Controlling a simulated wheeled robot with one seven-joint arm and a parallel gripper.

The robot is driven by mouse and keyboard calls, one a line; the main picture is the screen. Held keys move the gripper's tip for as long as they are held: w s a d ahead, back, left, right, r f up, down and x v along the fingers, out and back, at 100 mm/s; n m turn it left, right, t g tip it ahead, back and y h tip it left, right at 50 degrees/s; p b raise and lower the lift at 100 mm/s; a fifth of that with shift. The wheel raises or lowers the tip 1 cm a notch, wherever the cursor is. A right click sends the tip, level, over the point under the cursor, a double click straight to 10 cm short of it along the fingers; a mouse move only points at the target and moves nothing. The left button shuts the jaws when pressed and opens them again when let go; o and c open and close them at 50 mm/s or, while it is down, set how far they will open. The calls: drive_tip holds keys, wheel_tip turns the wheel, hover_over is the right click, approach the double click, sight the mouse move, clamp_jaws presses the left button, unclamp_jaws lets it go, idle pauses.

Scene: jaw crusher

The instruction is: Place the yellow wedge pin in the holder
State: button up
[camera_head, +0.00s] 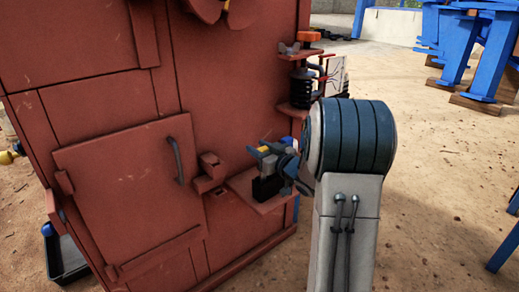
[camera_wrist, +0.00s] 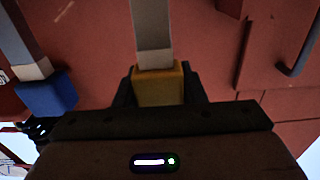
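My gripper (camera_head: 272,158) is at the red machine's side, just above a small shelf. In the wrist view its dark fingers stand on both sides of the yellow wedge pin's block (camera_wrist: 157,86) and look shut on it. The pin's pale grey shaft (camera_wrist: 152,28) runs out of the picture at the top. A small patch of the yellow pin (camera_head: 263,149) shows at the gripper in the head view. A dark block (camera_head: 265,188), possibly the holder, is on the shelf below the gripper. I cannot tell whether the shaft touches it.
A blue-ended pin (camera_wrist: 46,94) with a grey shaft is beside the yellow one. The shelf (camera_head: 283,201) juts from the red machine. A door handle (camera_head: 176,160) is to its left. An upper rack with a black spring (camera_head: 301,88) is behind my arm. Blue stands are at right.

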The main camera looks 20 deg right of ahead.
drive_tip(key=o, duration=0.3)
drive_tip(key=shift+r, duration=0.2)
drive_tip(key=p+v, duration=0.3)
drive_tip(key=v, duration=0.9)
drive_tip(key=s+a+f+m+g+h, duration=0.1)
drive_tip(key=s+a+f+g+h, duration=0.1)
drive_tip(key=s+a+g, duration=0.6)
drive_tip(key=s+a+f+m+g+h, duration=0.2)
drive_tip(key=s+a+g, duration=0.6)
drive_tip(key=s, duration=0.6)
drive_tip(key=shift+a+f+h, duration=0.65)
drive_tip(key=shift+f+h, duration=0.1)
drive_tip(key=shift+h, duration=0.05)
